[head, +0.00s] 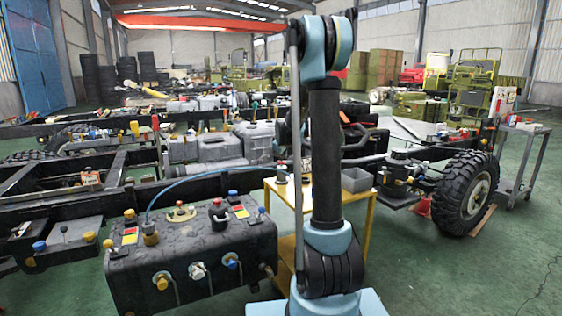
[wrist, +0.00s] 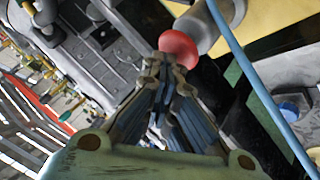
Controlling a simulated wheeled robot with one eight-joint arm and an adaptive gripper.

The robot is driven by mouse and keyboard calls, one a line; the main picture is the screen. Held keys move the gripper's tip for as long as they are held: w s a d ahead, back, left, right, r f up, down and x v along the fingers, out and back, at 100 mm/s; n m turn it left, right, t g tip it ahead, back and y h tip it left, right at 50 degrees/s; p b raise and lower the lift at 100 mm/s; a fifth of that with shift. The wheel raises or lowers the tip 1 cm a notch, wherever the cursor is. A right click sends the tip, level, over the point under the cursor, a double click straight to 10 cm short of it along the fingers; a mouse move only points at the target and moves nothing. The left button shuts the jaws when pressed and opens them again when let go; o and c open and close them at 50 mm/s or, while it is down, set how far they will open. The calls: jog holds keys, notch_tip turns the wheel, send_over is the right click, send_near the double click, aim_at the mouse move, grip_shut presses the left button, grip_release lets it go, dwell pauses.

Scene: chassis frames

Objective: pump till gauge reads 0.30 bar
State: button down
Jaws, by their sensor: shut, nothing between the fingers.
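In the wrist view my gripper (wrist: 167,74) is shut with nothing between its fingers. Its tips are at the lower edge of a round red knob (wrist: 179,47), perhaps touching it; I cannot tell. The knob sits on the end of a grey cylinder (wrist: 215,20), which looks like the pump. A blue hose (wrist: 246,66) passes to the right of it. In the head view the blue hose (head: 200,177) arches from a fitting on the black tank (head: 190,245) toward the yellow stand (head: 287,250). My gripper is hidden there. I can make out no gauge reading.
My arm blocks part of the stand in the head view. A grey bin (head: 356,179) is on the stand's right side. Chassis rails (head: 60,212) lie at left, a large wheel (head: 466,194) at right. Open green floor (head: 470,275) is at front right.

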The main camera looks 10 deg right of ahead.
aim_at(280, 161)
jog(key=shift+r, duration=1.55)
jog(key=shift+r, duration=2.5)
jog(key=s+m+g, duration=0.2)
jog(key=s, duration=1.4)
jog(key=s+f+m+g, duration=0.1)
jog(key=s+f, duration=0.4)
jog(key=s, duration=0.8)
jog(key=s+f+m+g, duration=0.2)
jog(key=s+f, duration=0.4)
jog(key=s, duration=0.8)
jog(key=s+f+m+g, duration=0.2)
jog(key=s+f, duration=0.4)
jog(key=s, duration=0.7)
jog(key=shift+s+d+m, duration=0.25)
jog(key=shift+d+m, duration=0.15)
jog(key=shift+m, duration=0.5)
